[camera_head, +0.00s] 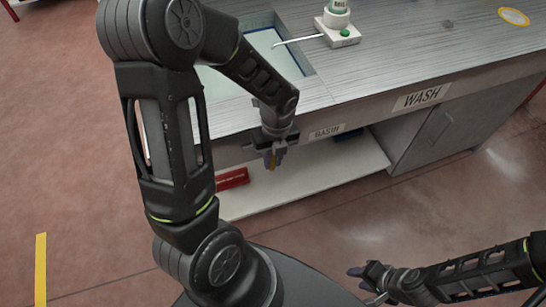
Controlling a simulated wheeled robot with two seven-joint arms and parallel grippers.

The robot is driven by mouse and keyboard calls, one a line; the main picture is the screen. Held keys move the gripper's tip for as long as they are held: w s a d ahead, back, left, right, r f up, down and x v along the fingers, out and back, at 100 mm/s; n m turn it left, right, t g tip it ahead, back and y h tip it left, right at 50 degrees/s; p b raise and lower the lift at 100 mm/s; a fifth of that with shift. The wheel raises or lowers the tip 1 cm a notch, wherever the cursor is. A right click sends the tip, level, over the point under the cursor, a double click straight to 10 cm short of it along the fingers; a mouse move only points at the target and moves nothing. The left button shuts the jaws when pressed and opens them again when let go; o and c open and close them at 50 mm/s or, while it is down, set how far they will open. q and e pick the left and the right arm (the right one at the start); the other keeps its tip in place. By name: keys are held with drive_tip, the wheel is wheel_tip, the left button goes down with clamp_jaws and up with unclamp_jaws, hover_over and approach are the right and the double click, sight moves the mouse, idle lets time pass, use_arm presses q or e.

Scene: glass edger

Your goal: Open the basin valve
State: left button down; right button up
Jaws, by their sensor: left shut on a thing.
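My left gripper (272,158) is at the front edge of the wash bench, just left of the BASIN label (327,131). A small yellow piece (273,162) shows between its purple fingertips, and the jaws are shut on it. It looks like the handle of the basin valve, but the gripper hides most of it, so its angle cannot be told. The basin (240,82) is sunk in the bench top behind my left forearm, which covers part of it. My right gripper (362,272) is low at the bottom right, away from the bench; its jaws are too small to read.
The WASH label (420,97) is on the bench front. A red box (232,179) lies on the white lower shelf (320,175). The floor before the bench is clear.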

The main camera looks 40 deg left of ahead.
use_arm(q)
drive_tip(key=g+y+p, duration=0.1)
drive_tip(key=g, duration=0.1)
drive_tip(key=shift+s+a+r+g+y+p, duration=0.1)
drive_tip(key=shift+s+r+g+y+p, duration=0.1)
drive_tip(key=shift+g+y+p, duration=0.2)
drive_tip(key=shift+s+a+g+y+p, duration=0.2)
drive_tip(key=shift+g+y+p, duration=0.15)
drive_tip(key=shift+g+y, duration=0.45)
drive_tip(key=c, duration=1.4)
unclamp_jaws()
drive_tip(key=shift+o, duration=0.2)
drive_tip(key=v, duration=0.7)
drive_tip(key=shift+w+r+b, duration=0.25)
drive_tip(key=shift+r+b, duration=0.05)
drive_tip(key=shift+b, duration=0.1)
drive_tip(key=shift+d, duration=0.1)
